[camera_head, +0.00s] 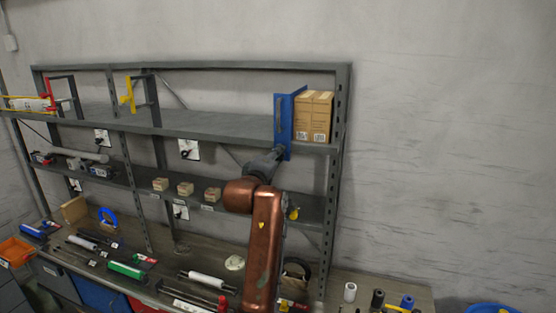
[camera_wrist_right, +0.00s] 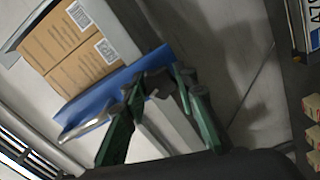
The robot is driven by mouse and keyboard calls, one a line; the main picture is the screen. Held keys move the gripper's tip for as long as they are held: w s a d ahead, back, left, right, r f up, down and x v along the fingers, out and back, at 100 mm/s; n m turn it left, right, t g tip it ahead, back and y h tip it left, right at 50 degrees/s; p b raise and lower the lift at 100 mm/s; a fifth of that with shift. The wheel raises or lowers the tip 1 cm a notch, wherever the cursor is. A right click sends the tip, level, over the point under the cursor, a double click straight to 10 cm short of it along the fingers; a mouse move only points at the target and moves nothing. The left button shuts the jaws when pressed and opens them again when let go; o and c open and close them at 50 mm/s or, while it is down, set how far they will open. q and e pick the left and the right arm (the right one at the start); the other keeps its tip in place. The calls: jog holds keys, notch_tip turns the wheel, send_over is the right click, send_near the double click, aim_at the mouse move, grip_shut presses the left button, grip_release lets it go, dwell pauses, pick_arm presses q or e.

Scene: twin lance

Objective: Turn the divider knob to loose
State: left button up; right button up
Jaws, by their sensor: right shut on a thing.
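The blue divider (camera_head: 284,122) stands upright on the upper shelf, against the left side of the cardboard boxes (camera_head: 314,116). In the right wrist view the divider (camera_wrist_right: 95,100) crosses slantwise below the boxes (camera_wrist_right: 72,50). My right gripper (camera_head: 279,153) is at the divider's lower front end, by the shelf's front edge. In the wrist view its green-sided fingers (camera_wrist_right: 158,90) are closed around a small dark part at the divider's end, which I take as the knob. The fingers largely hide the knob, so its setting cannot be read. My left gripper is out of view.
The upper shelf (camera_head: 200,122) is clear left of the divider as far as a yellow frame (camera_head: 128,95). Small boxes (camera_head: 185,188) sit on the lower shelf. The workbench below holds several tools and rolls. A shelf post stands right of the boxes.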

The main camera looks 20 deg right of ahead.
jog(key=n+b, duration=0.1)
jog(key=n, duration=0.2)
jog(key=shift+f+n, duration=0.15)
jog(key=shift+n, duration=0.25)
jog(key=n, duration=0.4)
jog(key=shift+n+b, duration=0.3)
jog(key=shift+b, duration=0.05)
jog(key=n, duration=0.8)
jog(key=shift+f, duration=0.1)
jog(key=n, duration=0.3)
jog(key=shift+n, duration=0.4)
jog(key=n, duration=0.3)
jog(key=shift+d+n+p, duration=0.1)
jog(key=shift+n+p, duration=0.2)
jog(key=shift+p, duration=0.05)
jog(key=n+p, duration=0.1)
jog(key=n, duration=0.2)
jog(key=shift+n, duration=0.3)
jog(key=shift+n+p, duration=0.8)
jog(key=shift+n, duration=1.3)
jog(key=shift+f, duration=0.1)
